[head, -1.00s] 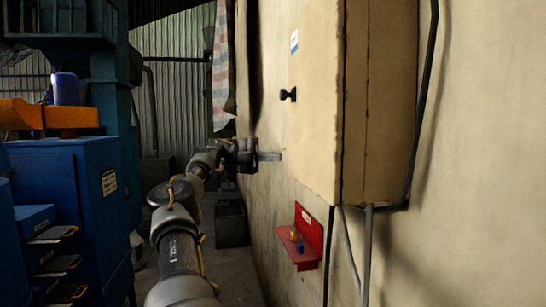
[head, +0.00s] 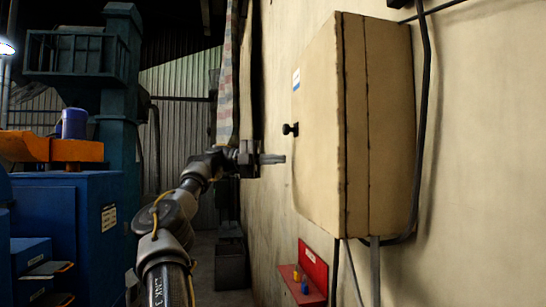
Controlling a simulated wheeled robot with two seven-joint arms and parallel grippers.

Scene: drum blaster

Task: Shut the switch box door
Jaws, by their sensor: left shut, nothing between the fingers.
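The beige switch box (head: 390,130) hangs on the wall at right of centre. Its door (head: 318,150) faces left and carries a black knob (head: 290,129) and a small blue and white label. A dark seam runs down the box's side; I see no clear gap at the door, and its far edge is turned away from me. My left gripper (head: 274,159) is shut and empty. In the picture its fingers point right, just left of the door and a little below the knob; they look apart from it. My right gripper is out of view.
A red wall shelf (head: 314,268) with small blue and yellow items sits below the box. Black cables and conduits run beside and under the box. A blue cabinet (head: 70,235) stands at left, with a narrow floor aisle between it and the wall.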

